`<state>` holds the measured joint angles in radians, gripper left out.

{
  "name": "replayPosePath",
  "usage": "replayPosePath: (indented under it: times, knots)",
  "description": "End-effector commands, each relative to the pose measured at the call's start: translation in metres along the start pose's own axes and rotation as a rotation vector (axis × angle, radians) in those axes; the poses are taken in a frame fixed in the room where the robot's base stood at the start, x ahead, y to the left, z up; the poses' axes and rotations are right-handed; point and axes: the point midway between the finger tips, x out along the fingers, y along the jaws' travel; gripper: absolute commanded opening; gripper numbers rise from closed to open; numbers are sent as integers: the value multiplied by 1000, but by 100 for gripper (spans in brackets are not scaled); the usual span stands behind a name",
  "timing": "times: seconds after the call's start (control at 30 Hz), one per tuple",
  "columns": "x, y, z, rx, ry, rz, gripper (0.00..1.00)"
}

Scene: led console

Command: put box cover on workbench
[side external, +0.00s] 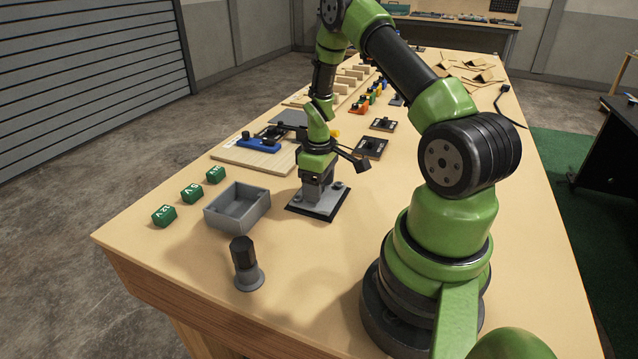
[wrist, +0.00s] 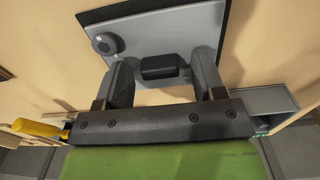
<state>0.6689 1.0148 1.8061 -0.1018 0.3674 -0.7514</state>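The box cover (side external: 326,207), a grey plate with a dark edge and raised knobs, lies flat, apparently on the workbench (side external: 330,285). In the wrist view the cover (wrist: 150,35) shows a dark block-like handle (wrist: 161,67) near one edge and a round knob (wrist: 107,44) at a corner. My gripper (side external: 316,192) is low over the cover. In the wrist view my gripper's fingers (wrist: 163,72) stand on either side of the handle, with narrow gaps visible on both sides. Whether the fingertips touch the plate cannot be told.
An open grey box (side external: 262,207) stands left of the cover, with green blocks (side external: 192,193) beyond it. A dark-topped knob piece (side external: 245,262) stands nearer the camera. A wooden board (side external: 250,158) with a blue part and dark modules (side external: 371,147) lie behind.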

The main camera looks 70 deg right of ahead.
Motion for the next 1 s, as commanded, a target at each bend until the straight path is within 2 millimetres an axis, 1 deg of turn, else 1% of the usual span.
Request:
replayPosePath:
  times: [0.23, 0.37, 0.47, 0.6, 0.73, 0.83, 1.0]
  knots:
    - [-2, 0, 0, 0, 0, 0, 63]
    - [-14, 1, -1, 0, 3, 2, 63]
    - [-33, 1, -1, 0, 5, 3, 63]
    - [-64, 0, -1, 0, 6, 3, 63]
    - [-92, 1, -1, 0, 6, 3, 63]
    - [-107, 1, -1, -1, 4, 2, 63]
    - [-124, -1, -1, 1, 6, 1, 63]
